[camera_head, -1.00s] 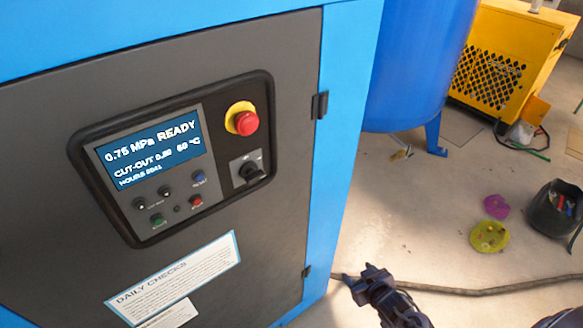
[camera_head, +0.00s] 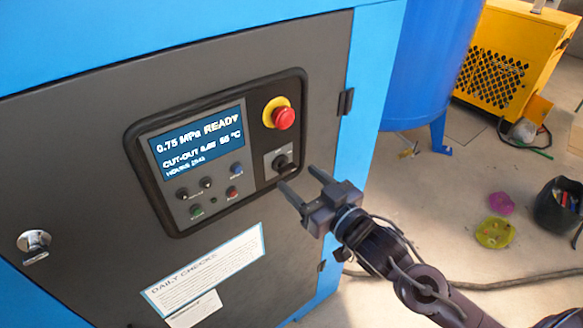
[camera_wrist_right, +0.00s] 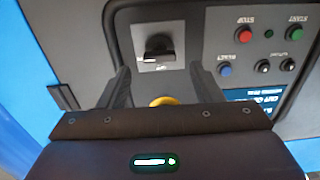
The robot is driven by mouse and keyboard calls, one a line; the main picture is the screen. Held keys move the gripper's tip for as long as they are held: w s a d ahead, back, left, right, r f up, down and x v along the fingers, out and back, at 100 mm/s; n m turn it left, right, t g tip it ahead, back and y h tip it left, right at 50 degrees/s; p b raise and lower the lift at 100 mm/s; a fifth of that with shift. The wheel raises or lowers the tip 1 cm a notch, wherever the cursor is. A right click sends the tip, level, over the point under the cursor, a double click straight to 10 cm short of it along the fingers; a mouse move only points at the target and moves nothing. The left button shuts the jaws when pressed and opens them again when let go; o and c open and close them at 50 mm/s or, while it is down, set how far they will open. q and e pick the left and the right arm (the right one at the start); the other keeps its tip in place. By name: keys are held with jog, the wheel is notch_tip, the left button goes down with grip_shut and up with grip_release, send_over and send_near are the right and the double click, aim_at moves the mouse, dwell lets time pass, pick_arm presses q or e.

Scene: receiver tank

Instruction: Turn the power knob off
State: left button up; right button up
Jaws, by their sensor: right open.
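The power knob (camera_head: 281,162) is a black rotary switch on a light square plate, below the red emergency button (camera_head: 284,118) on the control panel of the blue and grey cabinet. My right gripper (camera_head: 301,181) is open and empty, its two fingers pointing at the panel just below and right of the knob, apart from it. In the right wrist view the knob (camera_wrist_right: 157,48) lies beyond and between the open fingers (camera_wrist_right: 158,80). My left gripper is not in view.
The lit display (camera_head: 200,142) reads 0.75 MPa READY. Small buttons (camera_head: 232,192) sit below it. A silver lock (camera_head: 34,243) is on the door. A blue tank (camera_head: 428,70), yellow machine (camera_head: 500,60), black bucket (camera_head: 556,208) and floor hose (camera_head: 500,284) are at the right.

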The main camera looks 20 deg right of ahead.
aim_at(290, 170)
jog(key=x, duration=0.3)
jog(key=shift+w+r+p, duration=0.1)
jog(key=shift+p, duration=0.3)
jog(key=shift+w+a, duration=0.15)
jog(key=shift+w, duration=0.2)
jog(key=c, duration=1)
